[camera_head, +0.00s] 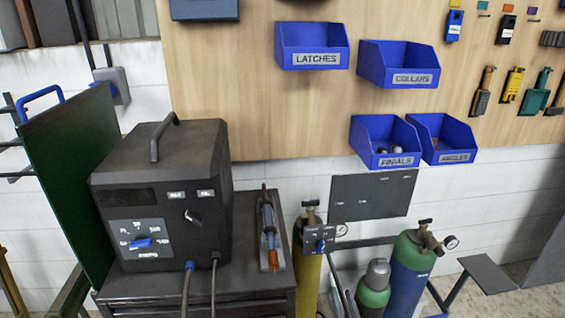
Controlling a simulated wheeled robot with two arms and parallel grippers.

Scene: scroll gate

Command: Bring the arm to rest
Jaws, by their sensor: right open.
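Neither of my grippers can be made out in the head view, and no arm link of mine is clear. A dark welding machine (165,200) with a handle on top, a blue knob and a dial stands on a dark cabinet (200,287) at the left. A torch-like tool with a blue grip and orange end (268,230) lies in a holder on the cabinet, right of the machine.
Blue bins labelled LATCHES (311,46), COLLARS (398,64) and FINIALS (384,142), plus a fourth (442,137), hang on a wooden board (220,90). Gas cylinders (408,270) stand at lower right. A green panel (65,180) stands left of the machine.

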